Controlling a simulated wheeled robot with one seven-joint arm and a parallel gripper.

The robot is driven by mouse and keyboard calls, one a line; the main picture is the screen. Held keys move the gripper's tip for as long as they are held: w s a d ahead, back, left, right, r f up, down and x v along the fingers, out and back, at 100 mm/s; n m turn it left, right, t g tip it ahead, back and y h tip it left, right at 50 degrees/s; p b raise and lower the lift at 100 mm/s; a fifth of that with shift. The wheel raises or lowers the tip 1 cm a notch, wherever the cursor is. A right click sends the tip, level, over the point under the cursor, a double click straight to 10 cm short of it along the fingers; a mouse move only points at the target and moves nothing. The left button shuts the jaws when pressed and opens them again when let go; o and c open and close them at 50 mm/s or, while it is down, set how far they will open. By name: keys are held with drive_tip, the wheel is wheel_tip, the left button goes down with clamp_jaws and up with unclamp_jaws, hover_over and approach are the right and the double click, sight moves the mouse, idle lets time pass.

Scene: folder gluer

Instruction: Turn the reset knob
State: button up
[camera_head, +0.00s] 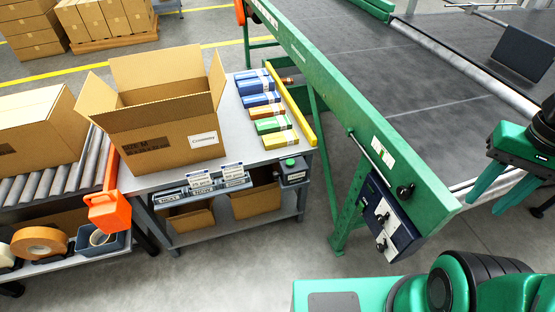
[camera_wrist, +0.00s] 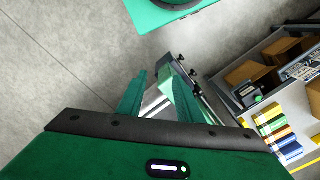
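A dark control box (camera_head: 391,222) hangs on the side of the green machine frame, below its right end. It carries two knobs on a pale face, an upper knob (camera_head: 382,217) and a lower knob (camera_head: 381,244). A separate black knob (camera_head: 405,191) sits on the green frame above the box. The labels are too small to tell which is the reset knob. My gripper (camera_head: 484,206) is to the right of the box, apart from it, with its green fingers spread and empty. In the wrist view my gripper (camera_wrist: 157,70) is also open, with the machine's end behind the fingers.
The green-framed conveyor (camera_head: 330,95) runs across the top right. A grey table (camera_head: 170,177) at left holds an open carton (camera_head: 160,115) and several coloured boxes. A small box with a green button (camera_head: 290,164) is at its corner. Floor (camera_head: 270,245) before the machine is clear.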

drive_tip(key=shift+w+a, duration=0.25)
drive_tip(key=shift+w, duration=0.3)
drive_tip(key=shift+w+a, duration=0.2)
drive_tip(key=shift+w, duration=0.3)
